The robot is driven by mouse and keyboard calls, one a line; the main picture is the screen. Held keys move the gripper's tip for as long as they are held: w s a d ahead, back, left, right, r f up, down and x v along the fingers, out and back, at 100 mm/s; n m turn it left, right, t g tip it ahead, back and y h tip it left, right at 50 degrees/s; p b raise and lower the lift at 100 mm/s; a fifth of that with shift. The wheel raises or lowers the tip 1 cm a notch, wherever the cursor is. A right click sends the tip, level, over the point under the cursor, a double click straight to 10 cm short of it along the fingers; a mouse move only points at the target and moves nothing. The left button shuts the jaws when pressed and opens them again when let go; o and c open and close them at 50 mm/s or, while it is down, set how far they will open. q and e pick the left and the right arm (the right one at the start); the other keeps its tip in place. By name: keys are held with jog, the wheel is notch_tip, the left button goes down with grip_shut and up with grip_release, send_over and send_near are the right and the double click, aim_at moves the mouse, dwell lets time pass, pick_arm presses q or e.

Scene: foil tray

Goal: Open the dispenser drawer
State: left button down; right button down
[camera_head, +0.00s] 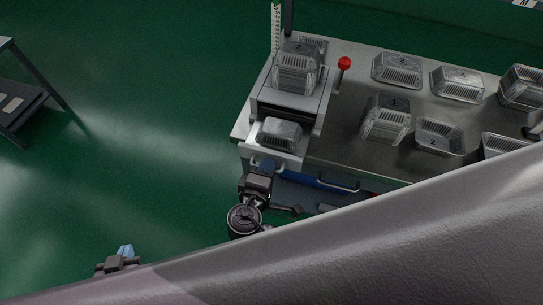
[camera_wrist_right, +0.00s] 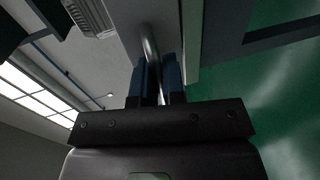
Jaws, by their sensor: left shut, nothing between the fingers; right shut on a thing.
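The dispenser (camera_head: 300,112) stands at the left end of the steel table, with a stack of foil trays (camera_head: 296,72) on top. Its drawer (camera_head: 297,158) sticks out at the front, with a foil tray (camera_head: 279,133) in it. My right gripper (camera_head: 265,164) is at the drawer's front. In the right wrist view its blue fingers (camera_wrist_right: 160,82) are shut on the curved metal drawer handle (camera_wrist_right: 151,45). My left gripper (camera_head: 126,250) is shut and empty, low at the left over the floor, away from the dispenser.
More foil trays (camera_head: 397,68), single and stacked, stand on the steel table (camera_head: 340,140). A red-topped knob (camera_head: 344,63) rises beside the dispenser. A table handle (camera_head: 338,185) is below the front edge. A dark rack (camera_head: 20,100) stands far left; green floor between is clear. My arm covers the lower right.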

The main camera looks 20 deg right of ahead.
pick_arm(q)
jog(key=shift+w+r, duration=0.1)
jog(key=shift+w, duration=0.1)
pick_arm(e)
jog(key=shift+s+a, duration=0.2)
jog(key=shift+s, duration=0.2)
jog(key=c, duration=1.2)
grip_release()
pick_arm(q)
jog(key=shift+s, duration=0.2)
